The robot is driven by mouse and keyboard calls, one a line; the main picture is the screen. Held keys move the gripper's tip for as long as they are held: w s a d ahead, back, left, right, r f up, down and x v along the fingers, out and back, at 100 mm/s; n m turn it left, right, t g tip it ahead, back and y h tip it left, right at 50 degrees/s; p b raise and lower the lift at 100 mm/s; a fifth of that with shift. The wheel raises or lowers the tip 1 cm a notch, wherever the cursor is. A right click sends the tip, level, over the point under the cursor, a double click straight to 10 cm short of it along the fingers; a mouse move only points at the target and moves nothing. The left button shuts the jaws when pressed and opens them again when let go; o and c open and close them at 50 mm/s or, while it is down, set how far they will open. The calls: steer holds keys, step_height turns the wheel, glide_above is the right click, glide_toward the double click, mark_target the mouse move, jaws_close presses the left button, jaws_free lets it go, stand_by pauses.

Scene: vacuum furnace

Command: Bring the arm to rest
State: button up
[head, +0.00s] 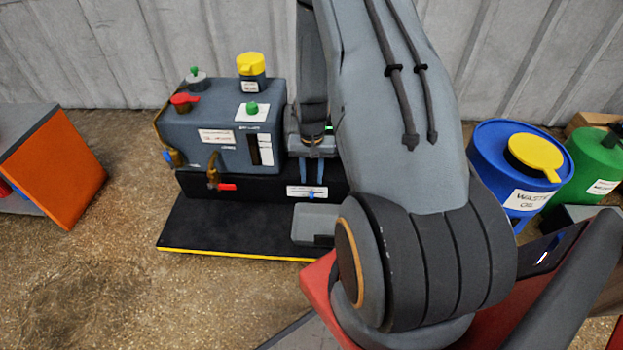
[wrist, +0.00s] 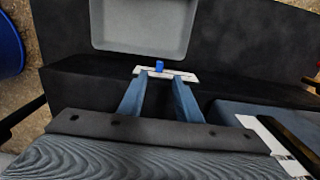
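My arm reaches down across the middle of the head view and hides part of the machine behind it. My gripper (head: 312,178) points down in front of the grey pump-like machine (head: 222,155). Its two blue fingers stand apart with nothing seen between them, and they also show in the wrist view (wrist: 159,78). Just beyond the fingertips is a small blue knob (wrist: 159,66) on a white label plate (wrist: 188,76). The knob also shows below the fingers in the head view (head: 311,195). Contact between fingers and knob cannot be told.
A grey tray (head: 312,209) sits on the black base (head: 215,230) below the gripper. A yellow cap (head: 251,63) and red-handled valves (head: 185,99) stick out from the machine. A blue waste drum (head: 490,150) and green can (head: 590,160) stand right; an orange box (head: 62,170) stands left.

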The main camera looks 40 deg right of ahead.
stand_by(0.5)
steer(key=s+a+r+n, duration=0.1)
steer(key=a+r+n, duration=0.5)
steer(key=a+r, duration=1.7)
steer(key=s+a+r+n+y, duration=0.1)
steer(key=s+a+r+n, duration=0.4)
steer(key=s+a, duration=0.55)
steer(key=s+a+r+n+y, duration=0.1)
steer(key=s+a+r+n, duration=0.2)
steer(key=s+a+r, duration=0.75)
steer(key=s+d+r+m+h+p, duration=0.2)
steer(key=d+r+m+p, duration=0.4)
steer(key=d+r+p, duration=1.6)
steer(key=shift+s+d+r+p, duration=0.35)
steer(key=shift+d+p, duration=0.3)
steer(key=shift+p, duration=5.2)
